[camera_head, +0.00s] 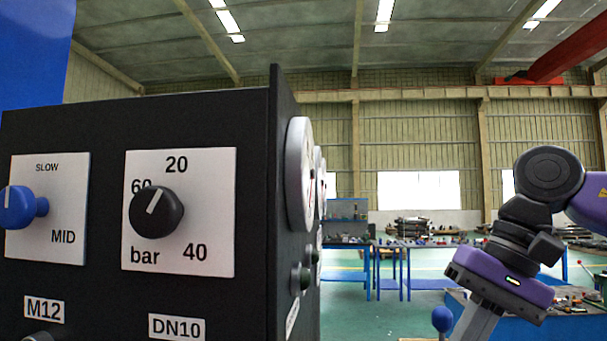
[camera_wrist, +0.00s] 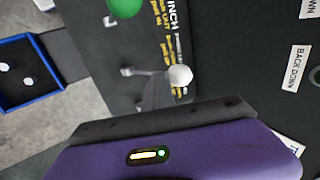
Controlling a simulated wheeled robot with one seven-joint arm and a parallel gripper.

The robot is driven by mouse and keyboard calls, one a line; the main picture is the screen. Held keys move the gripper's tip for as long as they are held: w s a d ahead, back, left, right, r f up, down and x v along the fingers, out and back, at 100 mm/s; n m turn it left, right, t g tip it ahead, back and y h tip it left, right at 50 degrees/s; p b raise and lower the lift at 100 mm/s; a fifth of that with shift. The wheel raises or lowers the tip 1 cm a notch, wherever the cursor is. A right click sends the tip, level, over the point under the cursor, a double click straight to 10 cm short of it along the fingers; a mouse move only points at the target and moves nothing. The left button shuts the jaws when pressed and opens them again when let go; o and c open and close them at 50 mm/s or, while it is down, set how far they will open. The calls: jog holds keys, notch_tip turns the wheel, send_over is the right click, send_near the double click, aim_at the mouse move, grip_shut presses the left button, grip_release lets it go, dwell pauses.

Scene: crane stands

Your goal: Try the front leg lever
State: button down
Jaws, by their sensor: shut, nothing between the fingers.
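My gripper (camera_wrist: 158,92) is shut and empty in the wrist view, with its fingers reaching over a dark panel. A lever with a cream ball knob (camera_wrist: 180,75) lies right by the fingertips; I cannot tell whether they touch. A green knob (camera_wrist: 125,6) is cut off at the top edge. No label that I can read says front leg, so I cannot tell which lever that is. In the head view my gripper (camera_head: 478,324) points down at lower right, its tips out of frame. A lever with a blue ball knob (camera_head: 442,319) shows just left of it.
A black control box (camera_head: 255,130) with a blue knob (camera_head: 18,208), a black pressure dial (camera_head: 157,212) and side gauges (camera_head: 300,175) fills the left of the head view. The wrist view shows a "BACK" label (camera_wrist: 296,68) and a blue-rimmed tray (camera_wrist: 62,97) at left.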

jog(key=shift+a+r, duration=0.25)
jog(key=shift+r, duration=0.15)
jog(key=s+d+p, duration=0.1)
jog(key=d, duration=0.6)
notch_tip(320, 180, up, 10)
jog(key=p, duration=0.7)
jog(key=shift+s+f, duration=0.2)
jog(key=shift+f, duration=0.05)
